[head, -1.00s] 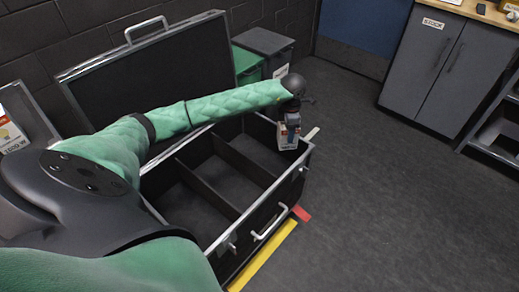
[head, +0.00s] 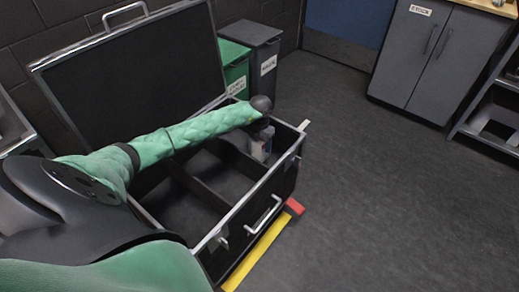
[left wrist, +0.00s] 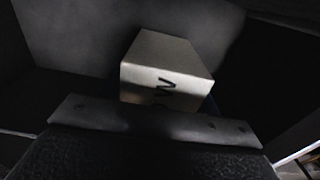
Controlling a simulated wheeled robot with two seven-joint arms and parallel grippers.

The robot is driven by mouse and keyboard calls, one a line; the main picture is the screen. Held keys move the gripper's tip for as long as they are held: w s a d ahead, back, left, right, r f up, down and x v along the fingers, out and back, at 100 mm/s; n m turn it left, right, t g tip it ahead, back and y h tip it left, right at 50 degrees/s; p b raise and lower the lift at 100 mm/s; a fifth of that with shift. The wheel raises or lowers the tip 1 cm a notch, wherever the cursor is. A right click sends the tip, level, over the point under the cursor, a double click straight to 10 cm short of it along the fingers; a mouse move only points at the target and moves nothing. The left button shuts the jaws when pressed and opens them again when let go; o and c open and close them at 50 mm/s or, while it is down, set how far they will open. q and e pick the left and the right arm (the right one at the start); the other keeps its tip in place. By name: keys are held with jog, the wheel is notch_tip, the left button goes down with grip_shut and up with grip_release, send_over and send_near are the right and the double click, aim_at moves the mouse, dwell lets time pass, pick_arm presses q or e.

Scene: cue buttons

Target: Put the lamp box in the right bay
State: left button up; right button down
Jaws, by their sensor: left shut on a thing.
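The lamp box (head: 258,149) is a small pale carton, seen partly behind my gripper in the head view. In the left wrist view the lamp box (left wrist: 165,70) shows a pale top and dark lettering. My left gripper (head: 264,137) is shut on it and holds it inside the far right bay of the open black case (head: 278,197). I cannot tell whether the box touches the bay floor. Dark dividers (head: 198,187) part the case into bays. My green left arm hides part of the case. My right gripper is out of view.
The case lid (head: 135,75) stands open at the back. A green bin (head: 236,72) and a grey bin (head: 266,66) stand behind the case. The floor to the right is clear.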

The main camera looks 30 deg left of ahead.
pick_arm(q)
notch_tip(320, 180, down, 4)
jog(key=shift+r, duration=0.2)
jog(key=shift+f, duration=0.15)
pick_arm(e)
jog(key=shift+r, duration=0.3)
pick_arm(q)
jog(key=shift+f, duration=0.15)
jog(key=o, duration=1)
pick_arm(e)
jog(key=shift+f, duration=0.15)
pick_arm(q)
jog(key=shift+r, duration=0.2)
notch_tip(320, 180, up, 11)
jog(key=shift+f, duration=0.1)
jog(key=shift+r, duration=0.55)
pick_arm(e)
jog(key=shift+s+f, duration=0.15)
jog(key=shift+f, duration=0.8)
